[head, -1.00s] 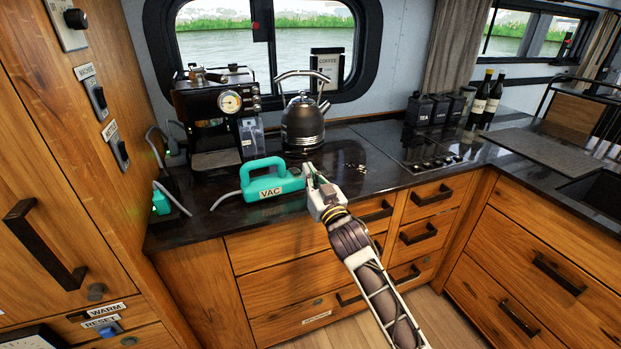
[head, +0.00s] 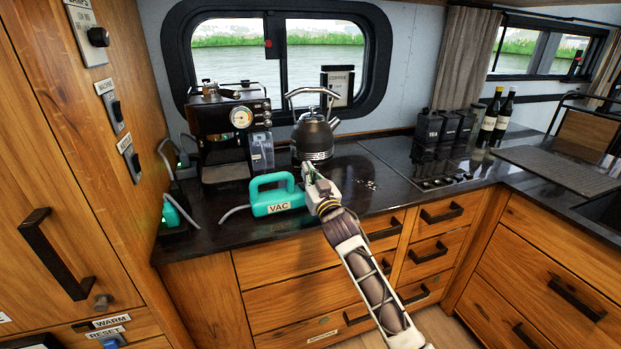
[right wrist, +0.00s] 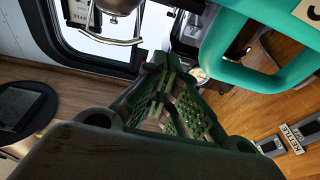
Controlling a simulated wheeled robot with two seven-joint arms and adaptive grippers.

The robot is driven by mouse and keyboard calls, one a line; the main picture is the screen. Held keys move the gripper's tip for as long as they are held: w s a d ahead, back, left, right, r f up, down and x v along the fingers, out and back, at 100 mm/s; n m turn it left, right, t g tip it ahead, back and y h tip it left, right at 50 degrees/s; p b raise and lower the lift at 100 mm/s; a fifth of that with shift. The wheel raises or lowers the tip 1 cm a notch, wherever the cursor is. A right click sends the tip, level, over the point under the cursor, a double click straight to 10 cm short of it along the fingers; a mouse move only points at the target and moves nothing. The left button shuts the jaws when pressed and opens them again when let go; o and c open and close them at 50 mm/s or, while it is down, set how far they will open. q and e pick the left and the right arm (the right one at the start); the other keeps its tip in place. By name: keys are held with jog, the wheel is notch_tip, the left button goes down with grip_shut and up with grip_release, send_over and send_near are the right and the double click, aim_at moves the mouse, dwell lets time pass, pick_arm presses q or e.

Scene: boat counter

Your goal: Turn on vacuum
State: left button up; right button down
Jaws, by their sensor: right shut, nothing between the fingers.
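The teal vacuum (head: 277,199) with a "VAC" label lies on the dark counter in the head view, its handle on top and a grey hose or cord at its left end. In the right wrist view its teal handle (right wrist: 262,78) is large at the upper right. My right gripper (head: 308,172) is shut and empty, just right of the vacuum's right end and in front of the kettle. In the right wrist view its green-padded fingers (right wrist: 165,95) are together. I cannot tell whether it touches the vacuum. My left gripper is not in view.
A black kettle (head: 312,140) and an espresso machine (head: 222,135) stand behind the vacuum. Brown crumbs (head: 362,183) lie right of my gripper. Labelled switches (head: 129,157) are on the left wooden panel. Dark canisters (head: 427,130) and bottles stand at the back right. The counter's right part is clearer.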

jog(key=shift+f, duration=0.6)
jog(key=shift+s+f, duration=0.1)
jog(key=shift+f, duration=1.2)
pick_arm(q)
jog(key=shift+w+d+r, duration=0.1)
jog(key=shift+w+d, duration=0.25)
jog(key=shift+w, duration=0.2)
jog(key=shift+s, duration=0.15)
pick_arm(e)
jog(key=shift+f, duration=0.1)
jog(key=shift+s+f, duration=0.2)
jog(key=shift+f, duration=0.25)
jog(key=shift+s+d+f, duration=0.1)
jog(key=shift+f, duration=0.2)
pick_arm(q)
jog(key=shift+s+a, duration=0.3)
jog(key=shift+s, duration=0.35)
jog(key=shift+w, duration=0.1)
